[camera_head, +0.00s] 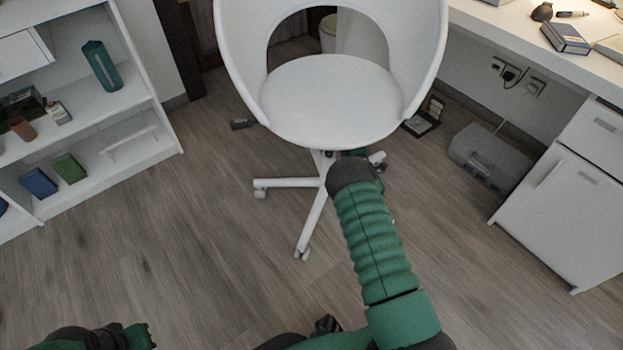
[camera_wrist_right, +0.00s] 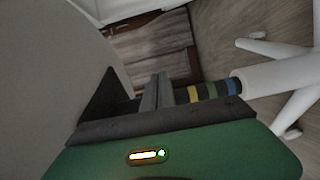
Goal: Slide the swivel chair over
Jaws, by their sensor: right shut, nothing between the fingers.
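The white swivel chair (camera_head: 335,95) stands upright on the wooden floor in the head view, with a round seat, a curved open back and a star base on casters. My right arm reaches up to the front of the chair, and its gripper is mostly hidden under the seat edge. In the right wrist view, the right gripper (camera_wrist_right: 158,92) is shut and empty. Its grey fingers are close beside the chair's central post (camera_wrist_right: 275,74), which has coloured bands; I cannot tell whether they touch.
A white shelf unit (camera_head: 132,77) stands at the left with boxes and a teal container. A white desk (camera_head: 510,35) with a cabinet (camera_head: 568,205) is at the right. A grey case (camera_head: 487,158) lies under the desk. The floor left of the chair is mostly clear.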

